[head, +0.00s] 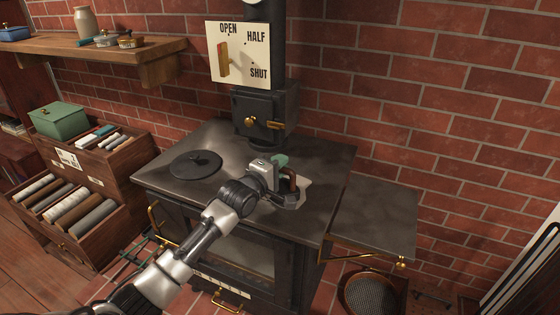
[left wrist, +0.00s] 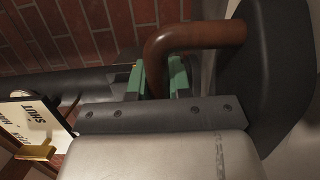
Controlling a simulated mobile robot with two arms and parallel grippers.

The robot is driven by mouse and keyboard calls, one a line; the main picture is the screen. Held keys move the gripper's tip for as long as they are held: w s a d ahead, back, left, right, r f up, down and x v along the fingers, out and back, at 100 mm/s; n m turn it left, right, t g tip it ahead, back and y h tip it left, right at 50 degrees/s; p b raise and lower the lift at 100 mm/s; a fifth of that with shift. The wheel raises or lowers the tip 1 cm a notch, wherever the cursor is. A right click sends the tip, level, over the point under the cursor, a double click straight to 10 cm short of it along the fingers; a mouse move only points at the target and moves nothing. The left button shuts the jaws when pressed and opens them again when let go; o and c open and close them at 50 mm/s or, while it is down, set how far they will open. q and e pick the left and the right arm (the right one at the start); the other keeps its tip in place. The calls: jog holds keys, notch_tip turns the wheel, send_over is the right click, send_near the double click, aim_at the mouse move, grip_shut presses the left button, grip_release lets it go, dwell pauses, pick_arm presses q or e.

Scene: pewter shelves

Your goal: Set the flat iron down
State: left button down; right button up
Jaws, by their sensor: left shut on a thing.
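The flat iron (head: 292,201) is dark, with a brown curved handle. In the head view it is over the right front of the black stove top (head: 235,150), beside a lighter patch. I cannot tell whether its base touches the stove. My left gripper (head: 281,164) is shut on the iron's handle, with its green fingertips showing. In the left wrist view the brown handle runs between the green fingers (left wrist: 165,78), and the iron's dark body (left wrist: 275,75) is at the right. My gripper hides part of the iron. My right gripper is not in view.
A round black lid (head: 196,165) lies on the stove's left. A bare side shelf (head: 375,215) adjoins the right. Wooden drawers (head: 110,160) with rolls stand at left.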

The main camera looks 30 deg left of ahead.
pick_arm(q)
jog(key=shift+r, duration=0.2)
jog(key=c, duration=1.3)
grip_release()
jog(key=shift+f, duration=0.25)
jog(key=shift+c, duration=0.2)
jog(key=shift+o, duration=1.4)
jog(key=shift+s, duration=0.1)
jog(key=shift+r, duration=0.15)
jog(key=s, duration=0.3)
jog(key=s+a+b, duration=0.1)
jog(key=s, duration=0.3)
jog(key=s+b, duration=0.1)
jog(key=s, duration=0.3)
jog(key=shift+a, duration=0.3)
jog(key=shift+s, duration=0.4)
